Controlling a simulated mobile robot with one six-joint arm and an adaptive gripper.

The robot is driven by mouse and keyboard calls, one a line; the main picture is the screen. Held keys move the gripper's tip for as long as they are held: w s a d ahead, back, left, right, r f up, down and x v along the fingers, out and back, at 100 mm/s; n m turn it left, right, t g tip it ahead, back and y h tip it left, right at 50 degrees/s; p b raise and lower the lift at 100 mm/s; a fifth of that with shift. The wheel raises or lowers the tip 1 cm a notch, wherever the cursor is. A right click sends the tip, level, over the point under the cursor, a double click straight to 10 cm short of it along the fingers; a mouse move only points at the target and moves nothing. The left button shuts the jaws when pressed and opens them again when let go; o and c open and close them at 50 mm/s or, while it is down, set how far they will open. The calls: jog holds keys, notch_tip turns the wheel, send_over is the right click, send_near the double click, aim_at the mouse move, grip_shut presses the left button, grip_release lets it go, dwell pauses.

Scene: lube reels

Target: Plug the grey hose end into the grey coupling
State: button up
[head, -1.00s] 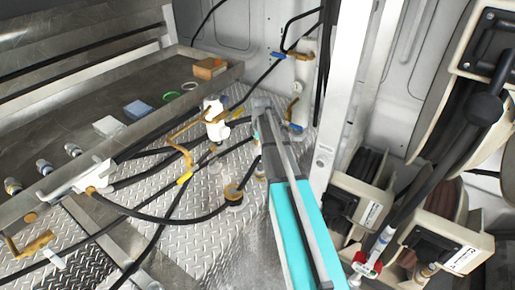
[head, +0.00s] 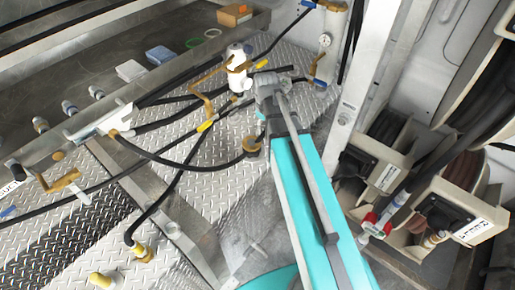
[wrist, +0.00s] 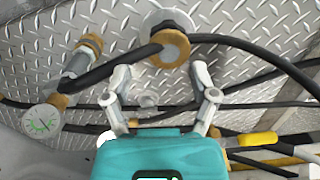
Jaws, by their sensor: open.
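My gripper (head: 270,92) is in the middle of the head view, above the tread-plate floor. In the wrist view its two fingers (wrist: 163,97) are spread, with nothing held between them. I cannot tell which fitting is the grey coupling.
Black hoses (head: 185,163) cross the floor near my gripper. A brass cap (wrist: 170,47) with a hose stands just beyond the fingers. A white filter (head: 238,68) stands left of my gripper. Hose reels (head: 455,212) are at right. A pressure gauge (wrist: 42,121) is at the wrist view's left.

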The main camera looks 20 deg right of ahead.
jog(key=s+a+m, duration=0.5)
jog(key=s, duration=0.4)
jog(key=shift+s+a, duration=0.2)
jog(key=shift+a, duration=0.05)
